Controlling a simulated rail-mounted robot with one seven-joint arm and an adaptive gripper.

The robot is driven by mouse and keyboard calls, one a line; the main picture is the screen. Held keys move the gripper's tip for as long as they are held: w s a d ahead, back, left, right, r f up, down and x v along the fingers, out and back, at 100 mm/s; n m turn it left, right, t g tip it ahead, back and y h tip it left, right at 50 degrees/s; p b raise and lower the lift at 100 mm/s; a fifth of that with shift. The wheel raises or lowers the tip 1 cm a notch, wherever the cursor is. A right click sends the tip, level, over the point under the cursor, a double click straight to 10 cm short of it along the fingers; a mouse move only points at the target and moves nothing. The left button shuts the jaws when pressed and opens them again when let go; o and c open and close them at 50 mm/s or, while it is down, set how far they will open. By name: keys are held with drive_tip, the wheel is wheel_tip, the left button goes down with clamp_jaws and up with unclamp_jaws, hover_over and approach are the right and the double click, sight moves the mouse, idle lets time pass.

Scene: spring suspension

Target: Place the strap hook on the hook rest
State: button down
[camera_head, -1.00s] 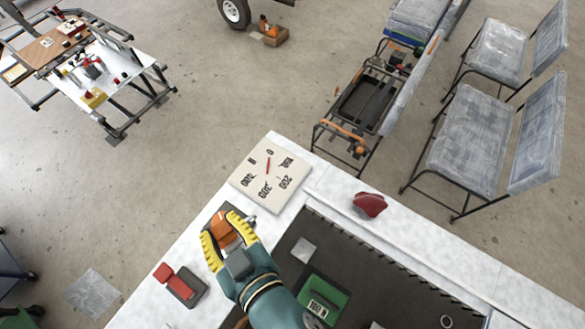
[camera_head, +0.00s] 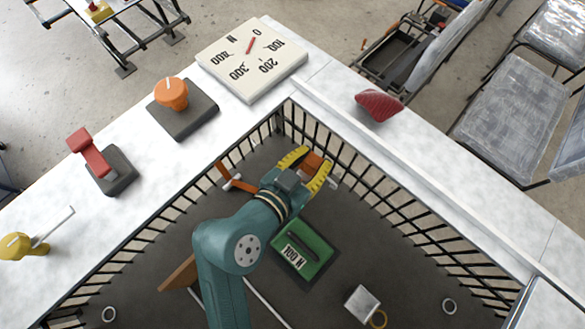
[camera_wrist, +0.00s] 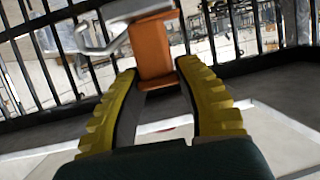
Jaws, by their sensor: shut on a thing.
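The strap hook appears to be an orange block with a bent silver metal end (camera_wrist: 152,48). It also shows in the head view (camera_head: 312,163), near the far corner of the railed dark pit. My gripper (camera_head: 307,168) has its yellow fingers on either side of the orange block, shut on it. In the wrist view my gripper (camera_wrist: 155,85) points at the railing bars, and the silver end reaches to the upper left. I cannot tell which object is the hook rest. An orange-brown branched piece (camera_head: 235,180) is left of my gripper by the railing.
Black railing (camera_head: 390,195) lines the pit below the white counter (camera_head: 340,110). A green 100 N block (camera_head: 302,250) lies on the pit floor, with a grey cube (camera_head: 362,302) to its right. On the counter are a dial (camera_head: 252,58), an orange knob (camera_head: 172,93) and a red lever (camera_head: 88,150).

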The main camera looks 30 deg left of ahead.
drive_tip(key=shift+m+h, duration=0.7)
drive_tip(key=shift+h, duration=0.2)
drive_tip(key=a+f+b, duration=0.2)
drive_tip(key=f+b, duration=0.2)
drive_tip(key=f, duration=0.3)
drive_tip(key=a+f+b, duration=0.2)
drive_tip(key=f+b, duration=0.3)
drive_tip(key=f, duration=0.2)
drive_tip(key=a+f+b, duration=0.2)
drive_tip(key=f+b, duration=0.2)
drive_tip(key=f, duration=0.3)
drive_tip(key=shift+w+b, duration=0.3)
drive_tip(key=shift+w, duration=0.05)
drive_tip(key=shift+f, duration=0.25)
drive_tip(key=c, duration=0.8)
unclamp_jaws()
drive_tip(key=shift+r, duration=0.15)
